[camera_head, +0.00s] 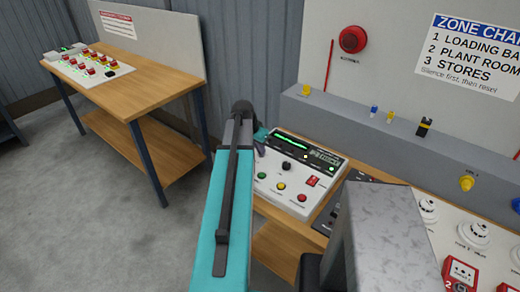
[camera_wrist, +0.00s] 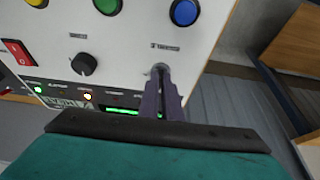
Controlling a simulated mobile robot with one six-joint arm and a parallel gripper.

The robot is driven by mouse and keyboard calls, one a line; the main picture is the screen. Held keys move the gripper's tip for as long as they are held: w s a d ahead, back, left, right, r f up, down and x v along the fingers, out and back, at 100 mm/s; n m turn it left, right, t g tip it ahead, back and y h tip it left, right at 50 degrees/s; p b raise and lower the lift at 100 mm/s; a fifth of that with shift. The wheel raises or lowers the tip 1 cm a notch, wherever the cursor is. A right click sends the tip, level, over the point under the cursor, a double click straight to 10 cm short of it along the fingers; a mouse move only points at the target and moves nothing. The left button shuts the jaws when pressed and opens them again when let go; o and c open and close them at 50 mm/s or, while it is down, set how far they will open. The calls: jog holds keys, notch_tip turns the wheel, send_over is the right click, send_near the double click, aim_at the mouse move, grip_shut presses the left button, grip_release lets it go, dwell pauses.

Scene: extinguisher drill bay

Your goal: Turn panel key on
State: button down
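The control panel (camera_head: 270,188) is a pale box with a dark display strip lit green, on a wooden bench right of my arm. In the wrist view its face (camera_wrist: 125,50) appears upside down. The panel key (camera_wrist: 160,68) is a small silvery piece at a round lock under a printed label. My gripper (camera_wrist: 161,75) has its dark narrow fingers close together at the key, seemingly pinching it. The fingers hide most of the key, so its turn angle cannot be read. In the head view my gripper (camera_head: 259,143) is at the panel's left end, partly hidden by my arm.
Beside the key are a black knob (camera_wrist: 83,64), a red rocker switch (camera_wrist: 18,52), and green (camera_wrist: 107,5) and blue (camera_wrist: 183,12) buttons. A grey ledge (camera_head: 350,118) runs behind the panel. Another wooden bench (camera_head: 150,80) stands left, with open floor before it.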

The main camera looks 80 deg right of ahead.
jog(key=shift+w+d+m+b, duration=0.1)
jog(key=shift+w+m+b, duration=0.05)
jog(key=shift+m+b, duration=0.25)
jog(key=m+b, duration=0.1)
jog(key=m+g+y+b, duration=0.1)
jog(key=m, duration=0.1)
jog(key=m+b, duration=0.1)
jog(key=shift+w+d+f+m+g, duration=0.15)
jog(key=shift+d+m+g, duration=0.15)
jog(key=shift+m, duration=0.1)
jog(key=m+y+b, duration=0.1)
jog(key=m+b, duration=0.1)
jog(key=m, duration=0.1)
jog(key=shift+d+y, duration=0.1)
jog(key=shift+y, duration=0.3)
jog(key=shift+m+g+y+b, duration=0.3)
jog(key=shift+m+y+b, duration=0.35)
jog(key=shift+m, duration=1.05)
jog(key=c, duration=2)
grip_release()
jog(key=shift+r, duration=0.25)
